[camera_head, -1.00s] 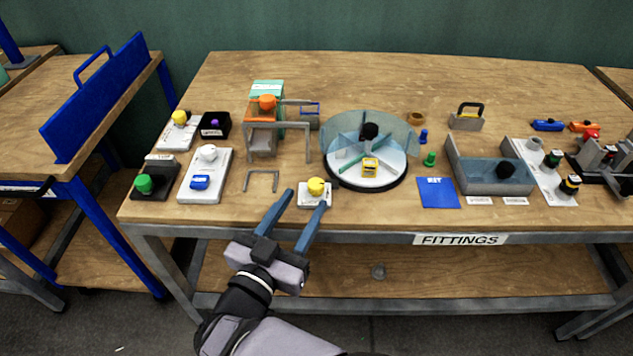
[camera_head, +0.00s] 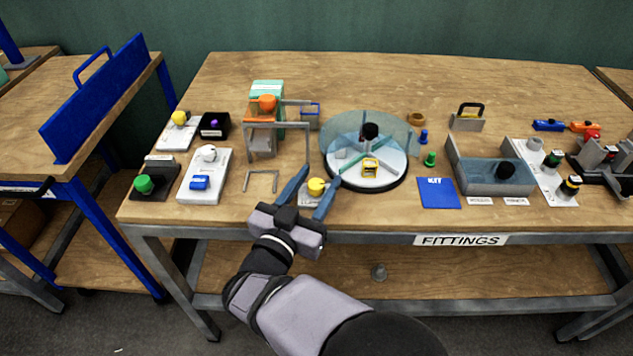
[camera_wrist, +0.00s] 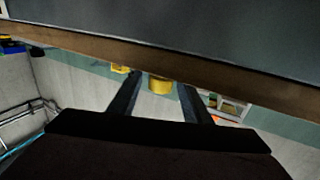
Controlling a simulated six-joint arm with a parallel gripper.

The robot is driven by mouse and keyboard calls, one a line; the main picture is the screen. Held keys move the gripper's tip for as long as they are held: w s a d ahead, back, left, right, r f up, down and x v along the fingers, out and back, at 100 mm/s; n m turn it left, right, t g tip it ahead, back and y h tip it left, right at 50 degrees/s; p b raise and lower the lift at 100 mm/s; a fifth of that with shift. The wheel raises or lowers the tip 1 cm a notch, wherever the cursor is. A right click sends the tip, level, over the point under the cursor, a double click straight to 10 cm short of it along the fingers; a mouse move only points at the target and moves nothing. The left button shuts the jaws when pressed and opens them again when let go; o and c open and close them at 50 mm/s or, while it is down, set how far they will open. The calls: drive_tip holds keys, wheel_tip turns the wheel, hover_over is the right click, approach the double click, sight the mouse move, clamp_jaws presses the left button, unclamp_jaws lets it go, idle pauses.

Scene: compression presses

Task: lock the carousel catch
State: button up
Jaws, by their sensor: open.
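The carousel (camera_head: 365,182) is a round white turntable with a dark rim and clear upright dividers, in the middle of the bench in the head view. A small plate (camera_head: 308,198) with a yellow knob (camera_head: 316,187) sits at its front left, near the bench's front edge; this looks like the catch. My gripper (camera_head: 314,182) is open, with its blue fingers to either side of the yellow knob. The wrist view also shows a yellow knob (camera_wrist: 160,84) between the dark fingers. Whether either finger touches it, I cannot tell.
A grey frame (camera_head: 280,128) and a small grey bracket (camera_head: 261,181) stand left of the knob. A yellow block (camera_head: 370,166) and a black knob (camera_head: 370,131) are on the carousel. A blue kit card (camera_head: 438,193) and a grey tray (camera_head: 490,180) lie to the right.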

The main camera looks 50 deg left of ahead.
drive_tip(key=shift+c, duration=0.5)
drive_tip(key=c, duration=0.9)
drive_tip(key=shift+c, duration=0.2)
drive_tip(key=shift+m+h+p, duration=0.3)
drive_tip(key=shift+h+p, duration=0.05)
drive_tip(key=shift+h, duration=0.15)
drive_tip(key=shift+m+t+h+p, duration=0.85)
drive_tip(key=shift+m+h, duration=0.45)
drive_tip(key=shift+h, duration=0.7)
drive_tip(key=shift+f+m+h, duration=0.1)
drive_tip(key=shift+m+h, duration=1.1)
drive_tip(key=shift+h, duration=0.6)
drive_tip(key=shift+g+h, duration=0.25)
drive_tip(key=shift+h, duration=0.15)
drive_tip(key=shift+d+m+h, duration=0.1)
drive_tip(key=shift+m+h, duration=0.9)
drive_tip(key=shift+h, duration=0.2)
